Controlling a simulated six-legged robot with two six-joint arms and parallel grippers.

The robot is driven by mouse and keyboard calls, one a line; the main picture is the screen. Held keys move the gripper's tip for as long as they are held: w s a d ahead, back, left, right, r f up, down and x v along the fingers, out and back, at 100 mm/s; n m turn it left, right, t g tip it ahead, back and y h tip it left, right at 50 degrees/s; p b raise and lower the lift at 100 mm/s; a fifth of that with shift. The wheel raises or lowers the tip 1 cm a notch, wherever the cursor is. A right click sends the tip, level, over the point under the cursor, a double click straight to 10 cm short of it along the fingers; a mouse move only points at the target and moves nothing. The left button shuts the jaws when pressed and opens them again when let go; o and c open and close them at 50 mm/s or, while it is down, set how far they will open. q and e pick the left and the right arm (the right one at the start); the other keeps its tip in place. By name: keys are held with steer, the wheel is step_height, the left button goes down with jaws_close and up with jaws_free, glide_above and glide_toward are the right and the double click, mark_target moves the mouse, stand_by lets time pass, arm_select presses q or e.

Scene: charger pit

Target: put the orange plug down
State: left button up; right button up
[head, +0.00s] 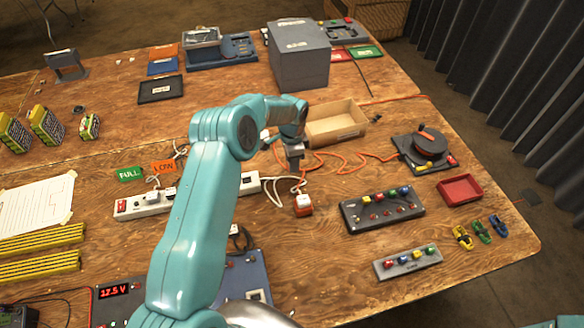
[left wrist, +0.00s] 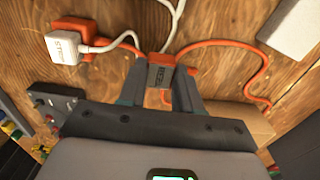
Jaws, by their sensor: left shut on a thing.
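My left gripper (head: 294,163) is above the middle of the wooden table, between the white power strip and the cardboard tray. In the left wrist view its two fingers (left wrist: 160,90) are shut on the orange plug (left wrist: 161,60), which has an orange end and a dark labelled face. The plug is hard to make out in the head view. Whether it touches the table is unclear. A white plug (left wrist: 65,48) sits against an orange block to the left in the wrist view; it also shows in the head view (head: 303,201). My right gripper is not in view.
The white power strip (head: 145,205) runs left of the gripper, partly behind my arm. The open cardboard tray (head: 335,133) stands just behind. Orange cable (head: 345,160) loops to the right toward a dark reel (head: 428,148). A button panel (head: 382,209) stands front right. Bare wood lies in front.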

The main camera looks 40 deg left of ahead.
arm_select(q)
step_height(320, 180, down, 4)
steer(key=shift+f+p, duration=0.2)
steer(key=shift+p, duration=0.2)
steer(key=shift+f, duration=0.15)
steer(key=shift+f+b, duration=0.15)
steer(key=shift+b, duration=0.15)
steer(key=o, duration=1.1)
